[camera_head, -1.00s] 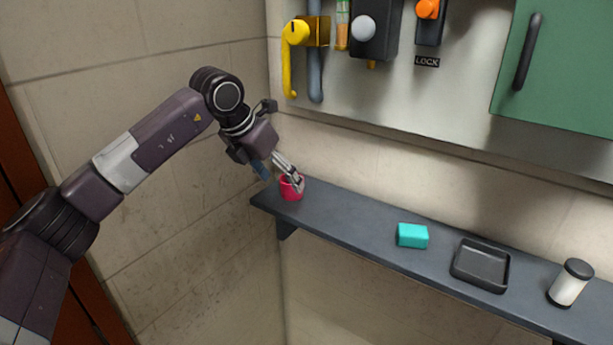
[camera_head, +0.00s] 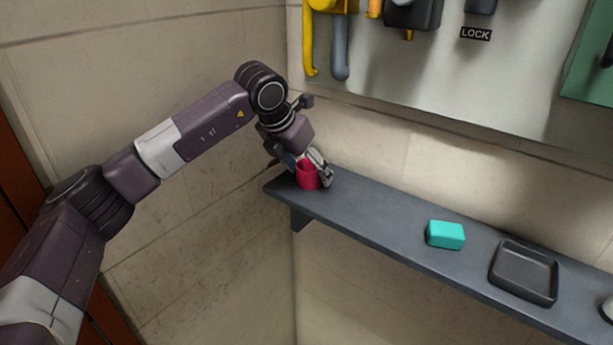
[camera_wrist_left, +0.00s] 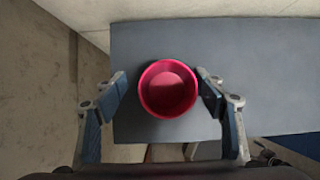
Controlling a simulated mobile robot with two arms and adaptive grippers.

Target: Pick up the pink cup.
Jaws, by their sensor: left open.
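The pink cup (camera_head: 307,176) stands upright at the left end of the grey shelf (camera_head: 375,219). My left gripper (camera_head: 311,172) is open with its fingers on either side of the cup. In the left wrist view the cup (camera_wrist_left: 168,89) shows from above, empty, between the two fingertips of the left gripper (camera_wrist_left: 161,88). The right fingertip is very close to the rim, and a gap shows on the left side. I cannot tell whether either finger touches it. My right gripper is in neither view.
A teal block (camera_head: 445,235) and a black tray (camera_head: 524,273) lie farther right on the shelf. A panel with a yellow handle (camera_head: 309,45) hangs above. The shelf between cup and block is clear.

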